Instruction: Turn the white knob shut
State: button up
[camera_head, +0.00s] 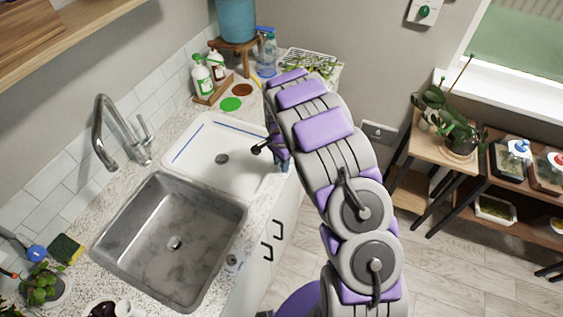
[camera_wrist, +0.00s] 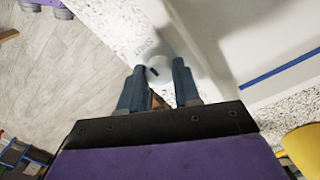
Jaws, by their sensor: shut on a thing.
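The white knob (camera_wrist: 160,65) is in the wrist view, between the tips of my gripper (camera_wrist: 159,70). The two dark blue-grey fingers stand a little apart, one on each side of it, and are shut on it. A small dark mark shows on the knob's near side. Faint lettering that seems to read "SHUT" is on the pale surface just beyond it. In the head view my gripper (camera_head: 284,164) is mostly behind my arm, at the right edge of the white basin. The knob cannot be made out there.
A white basin (camera_head: 207,133) and a steel sink (camera_head: 160,205) are set in the speckled counter (camera_head: 135,163). Bottles, a green disc (camera_head: 231,104) and a blue pot (camera_head: 236,20) stand at the back. Plant shelves (camera_head: 440,150) are at the right; the floor between is clear.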

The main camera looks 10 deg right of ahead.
aim_at(279, 163)
jog(key=o, duration=1.1)
jog(key=shift+a, duration=0.1)
jog(key=shift+c, duration=0.2)
notch_tip(279, 163, up, 17)
jog(key=p, duration=0.2)
jog(key=shift+w+a+r, duration=0.15)
jog(key=shift+w, duration=0.2)
jog(key=shift+s, duration=0.1)
